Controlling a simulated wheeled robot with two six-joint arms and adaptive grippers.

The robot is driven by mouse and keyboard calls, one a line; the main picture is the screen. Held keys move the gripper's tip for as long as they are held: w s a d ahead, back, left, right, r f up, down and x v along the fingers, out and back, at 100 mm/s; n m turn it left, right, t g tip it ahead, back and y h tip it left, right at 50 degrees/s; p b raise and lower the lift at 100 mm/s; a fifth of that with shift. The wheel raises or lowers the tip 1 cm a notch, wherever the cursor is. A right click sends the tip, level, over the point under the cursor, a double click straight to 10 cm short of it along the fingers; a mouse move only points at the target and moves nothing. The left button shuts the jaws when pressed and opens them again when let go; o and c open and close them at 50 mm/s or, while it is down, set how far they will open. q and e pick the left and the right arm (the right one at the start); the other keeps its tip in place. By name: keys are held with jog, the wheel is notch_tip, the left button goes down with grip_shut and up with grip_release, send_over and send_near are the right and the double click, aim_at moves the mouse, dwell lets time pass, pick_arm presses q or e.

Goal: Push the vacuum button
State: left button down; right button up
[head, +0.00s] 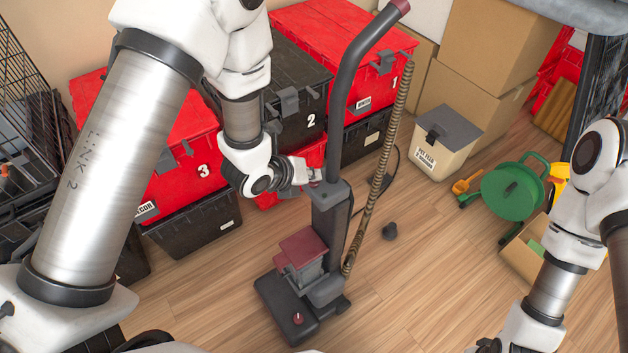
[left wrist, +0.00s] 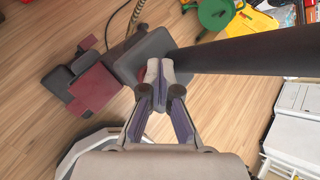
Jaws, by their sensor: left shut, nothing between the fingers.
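The upright vacuum (head: 328,225) stands on the wood floor in the middle of the head view, grey with dark red parts and a long curved handle. A small red button (head: 316,184) shows on top of its body, beside the handle's foot. In the left wrist view the red button (left wrist: 150,75) is partly hidden behind my fingertips. My left gripper (head: 308,172) is shut and empty, its tips at the button; I cannot tell whether they touch it. It also shows in the left wrist view (left wrist: 156,68). My right gripper is out of view; only part of that arm shows.
A second red knob (head: 297,319) sits on the vacuum's base. A ribbed hose (head: 378,175) runs up its right side. Red and black totes (head: 185,165) are stacked behind on the left. A beige bin (head: 440,145) and green reel (head: 512,190) stand at right. Floor right of the vacuum is mostly clear.

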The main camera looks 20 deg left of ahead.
aim_at(312, 183)
pick_arm(q)
jog(key=shift+r, duration=0.45)
notch_tip(312, 183, up, 6)
jog(key=p, duration=0.4)
dwell(1.2)
